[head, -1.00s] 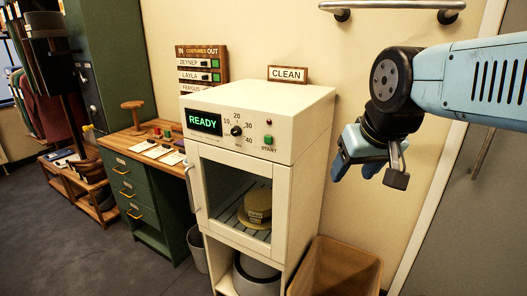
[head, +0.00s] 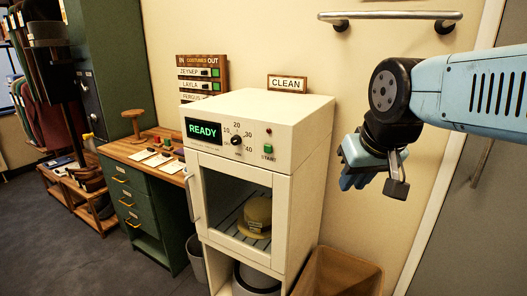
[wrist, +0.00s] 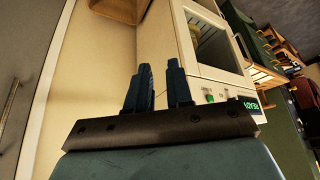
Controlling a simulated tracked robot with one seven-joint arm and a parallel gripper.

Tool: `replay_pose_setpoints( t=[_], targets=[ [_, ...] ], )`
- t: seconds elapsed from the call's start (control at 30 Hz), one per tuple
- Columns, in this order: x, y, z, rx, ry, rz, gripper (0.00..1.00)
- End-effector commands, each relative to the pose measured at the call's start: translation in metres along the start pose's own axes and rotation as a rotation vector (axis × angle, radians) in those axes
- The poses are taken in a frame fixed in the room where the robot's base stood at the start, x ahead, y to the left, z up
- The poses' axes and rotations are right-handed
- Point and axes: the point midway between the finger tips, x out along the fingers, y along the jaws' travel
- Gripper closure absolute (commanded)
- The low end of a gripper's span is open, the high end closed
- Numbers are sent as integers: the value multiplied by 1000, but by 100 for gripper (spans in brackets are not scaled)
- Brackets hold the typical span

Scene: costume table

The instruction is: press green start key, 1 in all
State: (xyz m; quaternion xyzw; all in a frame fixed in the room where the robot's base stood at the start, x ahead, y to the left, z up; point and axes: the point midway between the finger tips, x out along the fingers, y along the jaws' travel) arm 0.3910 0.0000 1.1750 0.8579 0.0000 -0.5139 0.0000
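The green start key (head: 268,149) is a small button above the printed word START, at the right of the white cabinet's front panel. It also shows in the wrist view as a small green spot (wrist: 210,97), right of my fingers. The cabinet (head: 262,112) has a lit display (head: 204,130) reading READY and a black dial (head: 236,140). My gripper (head: 357,165) hangs in the air to the right of the cabinet, clear of the key. In the wrist view its two dark blue fingers (wrist: 158,85) stand apart with nothing between them.
A yellow hat (head: 257,212) lies behind the cabinet's closed glass door. A tan bin (head: 337,274) stands at the cabinet's right foot. A metal rail (head: 392,16) is on the wall above my arm. A green desk (head: 150,205) stands at left.

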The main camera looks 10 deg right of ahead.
Motion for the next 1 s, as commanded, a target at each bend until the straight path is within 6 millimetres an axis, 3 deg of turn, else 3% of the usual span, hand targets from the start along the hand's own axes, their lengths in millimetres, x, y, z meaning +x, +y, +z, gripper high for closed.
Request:
replay_pose_setpoints(
  t=[0.2,1.0],
  targets=[
    [0,0,0,0,0,0,100],
    [0,0,0,0,0,0,100]
  ],
)
